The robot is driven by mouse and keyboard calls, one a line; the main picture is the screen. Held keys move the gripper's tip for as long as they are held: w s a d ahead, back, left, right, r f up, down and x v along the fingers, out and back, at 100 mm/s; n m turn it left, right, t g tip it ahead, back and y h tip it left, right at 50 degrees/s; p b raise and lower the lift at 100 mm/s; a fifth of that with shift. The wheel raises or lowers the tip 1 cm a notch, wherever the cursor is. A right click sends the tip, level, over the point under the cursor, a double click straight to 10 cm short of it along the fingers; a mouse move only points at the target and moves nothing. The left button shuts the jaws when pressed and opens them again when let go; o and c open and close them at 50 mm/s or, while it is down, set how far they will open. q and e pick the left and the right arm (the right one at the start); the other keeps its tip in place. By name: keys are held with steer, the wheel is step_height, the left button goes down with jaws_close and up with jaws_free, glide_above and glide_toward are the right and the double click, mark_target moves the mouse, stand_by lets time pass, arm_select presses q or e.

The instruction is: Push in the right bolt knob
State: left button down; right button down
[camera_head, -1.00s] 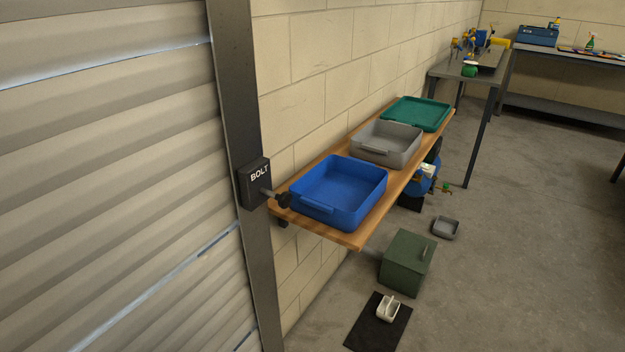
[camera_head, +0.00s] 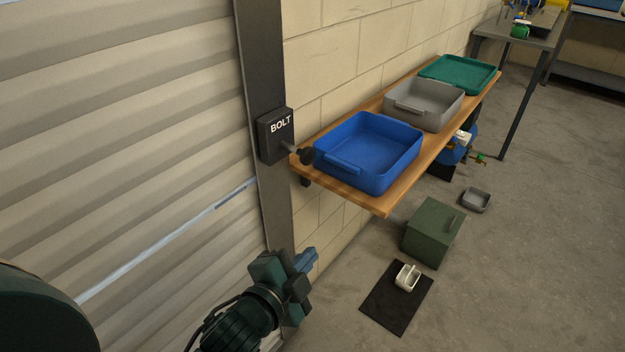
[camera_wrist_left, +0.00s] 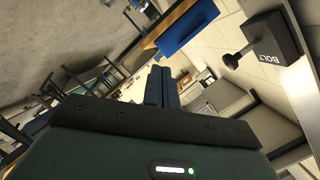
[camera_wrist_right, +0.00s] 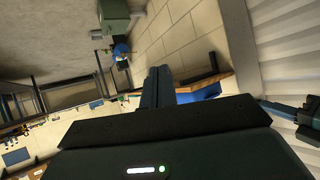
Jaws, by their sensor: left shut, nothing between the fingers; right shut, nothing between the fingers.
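The black box marked BOLT (camera_head: 275,138) is fixed to the dark door post. A short metal rod sticks out of it to the right and ends in a dark round knob (camera_head: 306,156). The knob stands clear of the box. My left gripper (camera_head: 309,261) is shut and empty, below the knob and apart from it. In the left wrist view its closed fingers (camera_wrist_left: 161,86) point up the picture, with the knob (camera_wrist_left: 232,61) to their upper right. My right gripper (camera_wrist_right: 160,84) is shut and empty; it shows only in its own wrist view.
A wooden shelf (camera_head: 380,203) along the block wall holds a blue bin (camera_head: 368,150), a grey bin (camera_head: 424,105) and a green tray (camera_head: 460,73). The blue bin is close beside the knob. A ribbed door (camera_head: 130,150) fills the left. A green box (camera_head: 433,235) stands on the floor.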

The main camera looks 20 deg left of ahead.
mark_target(307, 155)
arm_select(q)
step_height(307, 155, up, 9)
steer(key=w+m+t+y+b, duration=0.1)
steer(key=w+m+t, duration=0.1)
steer(key=m, duration=0.3)
steer(key=shift+w+a+m+t, duration=0.15)
steer(key=shift+a+m+t, duration=0.25)
steer(key=shift+t, duration=0.2)
arm_select(e)
steer(key=shift+w+a+y, duration=0.25)
steer(key=shift+a+y, duration=0.05)
steer(key=shift+a, duration=0.05)
arm_select(q)
steer(key=w+a+p, duration=0.1)
steer(key=w+a, duration=0.1)
steer(key=w, duration=0.9)
steer(key=shift+w+a, duration=0.15)
steer(key=shift+a, duration=0.2)
arm_select(e)
steer(key=shift+s+d+r, duration=0.1)
steer(key=shift+d+r, duration=0.05)
steer(key=shift+r, duration=0.2)
